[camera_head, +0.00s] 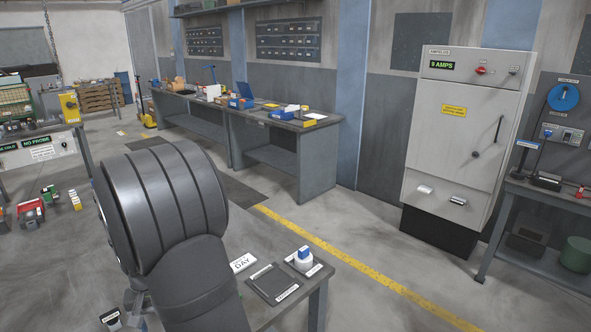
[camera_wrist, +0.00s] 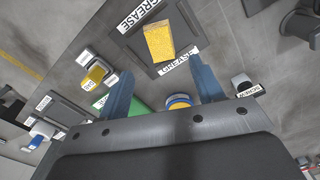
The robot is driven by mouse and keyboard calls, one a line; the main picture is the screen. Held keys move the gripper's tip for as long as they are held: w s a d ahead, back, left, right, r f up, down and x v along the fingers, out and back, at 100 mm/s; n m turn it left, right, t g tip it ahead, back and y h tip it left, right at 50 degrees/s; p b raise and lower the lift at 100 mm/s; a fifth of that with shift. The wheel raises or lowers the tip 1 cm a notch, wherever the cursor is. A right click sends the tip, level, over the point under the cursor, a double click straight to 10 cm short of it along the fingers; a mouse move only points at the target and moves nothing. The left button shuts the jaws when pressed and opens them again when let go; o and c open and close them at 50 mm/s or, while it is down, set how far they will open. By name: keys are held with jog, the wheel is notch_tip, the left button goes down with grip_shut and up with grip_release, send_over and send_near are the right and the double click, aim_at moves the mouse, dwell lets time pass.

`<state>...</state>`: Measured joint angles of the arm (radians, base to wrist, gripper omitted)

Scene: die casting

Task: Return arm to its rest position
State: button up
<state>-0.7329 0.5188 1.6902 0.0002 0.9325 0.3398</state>
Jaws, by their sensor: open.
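My gripper (camera_wrist: 163,85) shows in the wrist view with its two blue fingers apart, above a workbench top. Nothing is clearly held between them. A yellow block (camera_wrist: 158,41) lies on a dark pad (camera_wrist: 133,42) beyond the fingertips. A green item (camera_wrist: 143,103) and a round blue and yellow item (camera_wrist: 178,101) show between the fingers, partly hidden by the gripper body. In the camera_head view my dark arm fills the lower left, and my gripper is not seen there.
A small table with a dark tray (camera_head: 274,284) and a blue-and-white item (camera_head: 303,259) stands beside my arm. A grey cabinet (camera_head: 455,130) stands at right. Long workbenches (camera_head: 272,125) line the wall. Open floor with a yellow line (camera_head: 340,262) lies between.

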notch_tip(320, 180, down, 8)
jog(key=shift+f, duration=0.15)
notch_tip(320, 180, up, 5)
jog(key=shift+r, duration=0.15)
jog(key=w+d+r, duration=0.2)
jog(key=d+r, duration=0.5)
jog(key=d, duration=0.5)
jog(key=shift+w+d+f+m, duration=0.75)
jog(key=shift+w+d+f, duration=0.95)
jog(key=shift+w+d, duration=1.15)
jog(key=shift+w+d+f+m, duration=0.8)
jog(key=shift+w+d+f, duration=0.9)
jog(key=shift+w+d, duration=1.1)
jog(key=shift+w+d+f+m, duration=0.75)
jog(key=shift+w+d+f, duration=1.2)
jog(key=shift+d, duration=1.5)
